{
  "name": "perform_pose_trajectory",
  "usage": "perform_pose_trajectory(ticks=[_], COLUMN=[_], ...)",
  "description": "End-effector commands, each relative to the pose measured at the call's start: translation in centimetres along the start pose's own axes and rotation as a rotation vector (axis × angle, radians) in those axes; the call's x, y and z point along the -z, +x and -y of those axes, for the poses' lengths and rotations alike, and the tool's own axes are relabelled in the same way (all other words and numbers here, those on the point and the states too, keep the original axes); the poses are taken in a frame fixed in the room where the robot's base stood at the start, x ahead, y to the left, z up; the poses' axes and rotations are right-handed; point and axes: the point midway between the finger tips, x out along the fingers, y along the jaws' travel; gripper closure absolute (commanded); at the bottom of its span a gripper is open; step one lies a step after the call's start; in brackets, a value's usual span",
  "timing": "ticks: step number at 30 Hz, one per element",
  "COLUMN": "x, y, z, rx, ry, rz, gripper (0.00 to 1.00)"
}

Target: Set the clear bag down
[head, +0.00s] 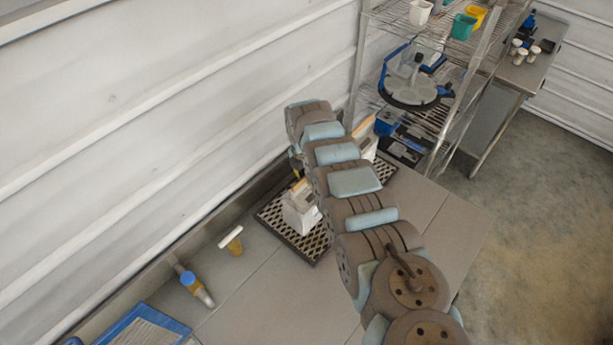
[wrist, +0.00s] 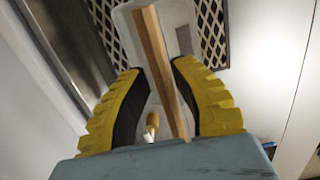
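A pale bag (head: 303,215) with a tan strip along its top stands on a black mesh tray (head: 321,248), or just above it, beside my arm in the head view. In the wrist view a pale grey bag (wrist: 127,22) with a tan strip shows over the mesh, between the yellow fingers of my gripper (wrist: 157,68). The fingers stand apart on both sides of the strip; whether they press on the bag I cannot tell. In the head view my arm hides most of the gripper; one yellow bit shows just above the bag.
A second pale package (head: 368,146) shows behind my arm. A wire shelf rack (head: 438,135) stands behind. Bench (head: 440,210) right of my arm is clear.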

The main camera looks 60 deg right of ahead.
Motion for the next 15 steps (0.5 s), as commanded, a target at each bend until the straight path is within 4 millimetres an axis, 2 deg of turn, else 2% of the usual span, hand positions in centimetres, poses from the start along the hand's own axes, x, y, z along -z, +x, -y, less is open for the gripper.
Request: perform_pose_trajectory(ticks=[10, 15], x=[0.0, -0.1], y=[-0.1, -1.2], z=[0.0, 0.0], rx=[0.001, -0.001], ry=[0.000, 0.001], rz=[-0.001, 0.000], gripper=[0.74, 0.74])
